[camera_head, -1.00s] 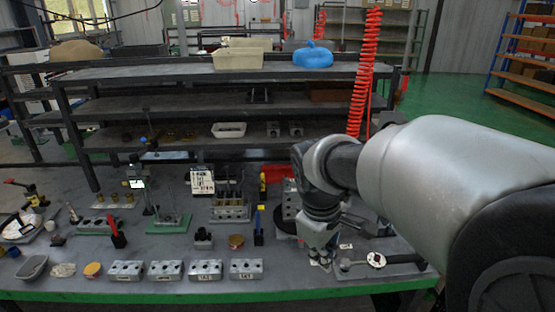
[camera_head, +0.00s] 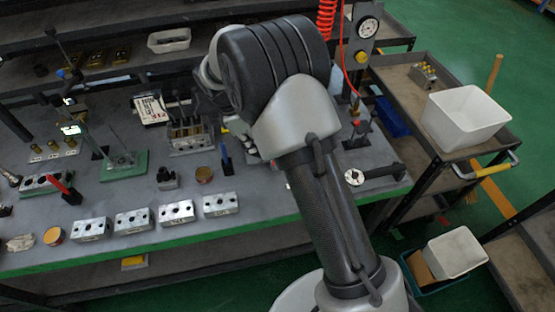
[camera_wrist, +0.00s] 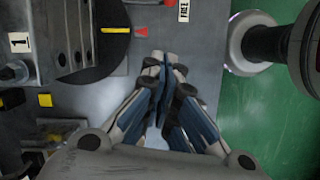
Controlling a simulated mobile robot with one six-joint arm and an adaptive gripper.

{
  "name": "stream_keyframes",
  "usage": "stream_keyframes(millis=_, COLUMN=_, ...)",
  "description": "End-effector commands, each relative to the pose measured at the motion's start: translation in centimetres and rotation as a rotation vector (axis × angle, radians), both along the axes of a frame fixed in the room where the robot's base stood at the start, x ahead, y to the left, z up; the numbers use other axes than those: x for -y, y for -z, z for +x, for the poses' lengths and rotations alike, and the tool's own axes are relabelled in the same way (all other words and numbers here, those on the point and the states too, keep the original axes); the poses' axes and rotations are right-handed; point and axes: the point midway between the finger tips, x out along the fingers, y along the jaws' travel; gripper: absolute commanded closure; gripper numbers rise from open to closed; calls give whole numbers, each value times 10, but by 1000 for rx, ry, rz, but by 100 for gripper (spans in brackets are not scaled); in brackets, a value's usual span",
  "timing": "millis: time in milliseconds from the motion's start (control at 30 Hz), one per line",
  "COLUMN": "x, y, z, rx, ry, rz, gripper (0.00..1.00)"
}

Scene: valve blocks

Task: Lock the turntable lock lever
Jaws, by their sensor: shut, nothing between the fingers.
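In the wrist view the turntable (camera_wrist: 98,38) is a dark disc at the upper left with a yellow stripe. A metal valve block (camera_wrist: 65,32) sits on it. A red triangular mark (camera_wrist: 142,31) lies just right of the disc, and a white FREE label (camera_wrist: 184,10) is at the top. A small red piece (camera_wrist: 168,3) is cut by the top edge; I cannot tell whether it is the lock lever. My gripper (camera_wrist: 162,62) is shut and empty, right of and below the disc. In the head view my arm hides the gripper and most of the turntable.
Several metal blocks (camera_head: 176,212) line the front edge. A cart with a white bin (camera_head: 465,118) stands right of the bench. A valve block with levers (camera_head: 190,138) stands left of my arm.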

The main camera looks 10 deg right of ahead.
Motion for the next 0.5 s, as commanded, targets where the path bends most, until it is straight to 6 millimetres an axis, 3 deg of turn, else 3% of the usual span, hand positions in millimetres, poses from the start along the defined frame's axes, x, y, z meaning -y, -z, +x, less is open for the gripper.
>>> stream_keyframes(millis=267, x=3, y=9, z=-1, rx=0, ry=2, rz=0, gripper=100)
stream_keyframes(millis=500, x=16, y=53, z=-4, rx=-3, ry=4, rz=1, gripper=100)
